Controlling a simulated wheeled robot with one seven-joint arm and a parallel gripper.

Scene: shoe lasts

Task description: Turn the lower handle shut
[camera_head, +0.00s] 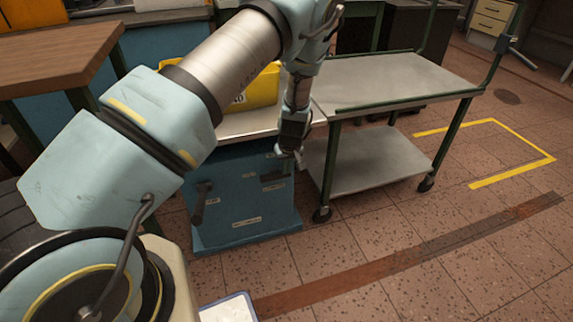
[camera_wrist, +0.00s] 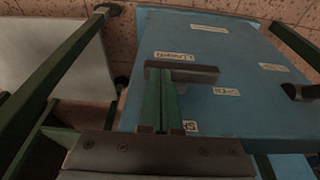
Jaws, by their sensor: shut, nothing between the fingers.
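The blue cabinet (camera_head: 235,205) stands left of the wheeled cart, and its front carries two dark handles. One handle (camera_head: 274,177) lies roughly level on the right part of the front; it also shows in the wrist view (camera_wrist: 195,73). The other handle (camera_head: 201,203) hangs steeply at the left; its end shows at the right edge of the wrist view (camera_wrist: 301,92). My gripper (camera_head: 289,154) is shut and empty, just above the right handle. In the wrist view its green fingers (camera_wrist: 160,95) reach up to that handle; I cannot tell whether they touch.
The grey cart (camera_head: 400,80) with green frame stands close on the right of my gripper. A yellow bin (camera_head: 262,88) sits on the cabinet top. A wooden table (camera_head: 60,55) is at the left. The floor in front of the cabinet and cart is mostly clear.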

